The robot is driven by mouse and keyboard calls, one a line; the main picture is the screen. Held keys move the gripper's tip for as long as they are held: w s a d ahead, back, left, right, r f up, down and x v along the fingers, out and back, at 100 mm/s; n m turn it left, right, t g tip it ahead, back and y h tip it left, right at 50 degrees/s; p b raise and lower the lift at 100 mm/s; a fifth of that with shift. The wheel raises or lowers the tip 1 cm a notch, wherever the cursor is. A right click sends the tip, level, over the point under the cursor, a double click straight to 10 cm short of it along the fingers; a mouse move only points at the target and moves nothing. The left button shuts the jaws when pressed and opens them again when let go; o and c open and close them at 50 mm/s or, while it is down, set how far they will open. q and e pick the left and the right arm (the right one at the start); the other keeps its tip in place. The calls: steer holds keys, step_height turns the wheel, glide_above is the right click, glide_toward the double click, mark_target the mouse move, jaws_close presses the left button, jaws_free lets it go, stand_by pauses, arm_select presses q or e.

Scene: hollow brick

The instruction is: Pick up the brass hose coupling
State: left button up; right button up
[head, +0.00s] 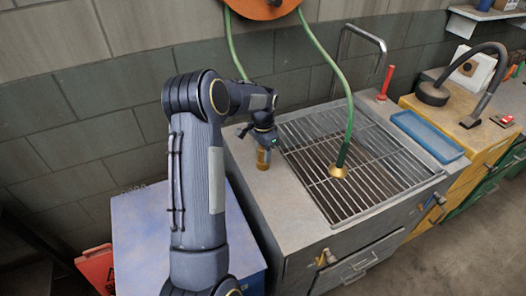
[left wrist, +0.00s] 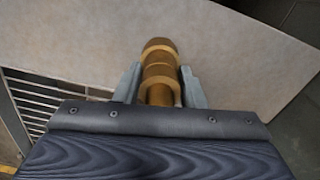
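The brass hose coupling (head: 263,158) stands on the grey worktop, left of the sink grate. In the left wrist view the coupling (left wrist: 160,68) is a stepped brass cylinder between the two grey fingers. My left gripper (head: 263,145) is above the coupling, its fingers reaching down around its upper part. In the left wrist view the left gripper (left wrist: 161,82) has one finger on each side, very close to the brass. I cannot tell whether they press on it. The coupling's lower end seems to be on or just above the worktop. My right gripper is not in view.
A green hose (head: 349,110) with a brass end (head: 338,172) hangs over the metal grate (head: 325,135). A blue tray (head: 428,134) and a red upright object (head: 386,82) are to the right. A blue-topped cabinet (head: 150,235) stands front left. The block wall is close behind.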

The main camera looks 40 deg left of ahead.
arm_select(q)
steer(key=c, duration=0.5)
steer(key=shift+c, duration=0.2)
steer(key=shift+r, duration=0.2)
